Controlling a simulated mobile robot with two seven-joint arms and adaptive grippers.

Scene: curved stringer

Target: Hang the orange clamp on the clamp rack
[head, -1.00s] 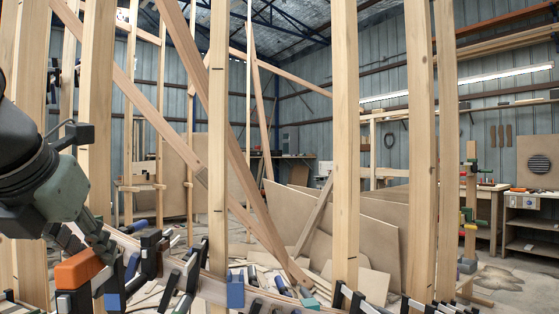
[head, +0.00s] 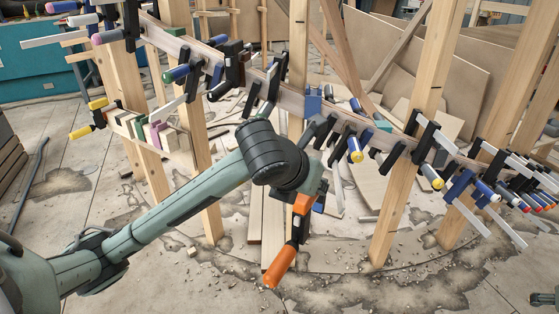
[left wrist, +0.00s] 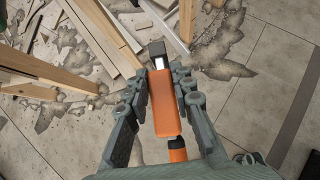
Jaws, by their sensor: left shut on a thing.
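The orange clamp (head: 281,266) hangs below my left wrist in the head view, with its orange handle lowest and tilted down to the left. My left gripper (left wrist: 161,82) is shut on its orange part (left wrist: 166,105), with one finger on each side in the left wrist view. The clamp is in the air, apart from the curved wooden stringer (head: 290,98), which carries several clamps. A short wooden rail (head: 172,146) at left, with several yellow, green and purple clamps on it, may be the clamp rack. A small grey-green part (head: 543,299) at the bottom right edge may be my right gripper.
Upright wooden posts (head: 395,215) stand in front and behind. Blue clamps (head: 463,186) and yellow-ended clamps (head: 355,150) stick out from the stringer towards me. Planks and sheets (head: 430,60) lie behind. The floor (head: 110,220) at front left is mostly clear.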

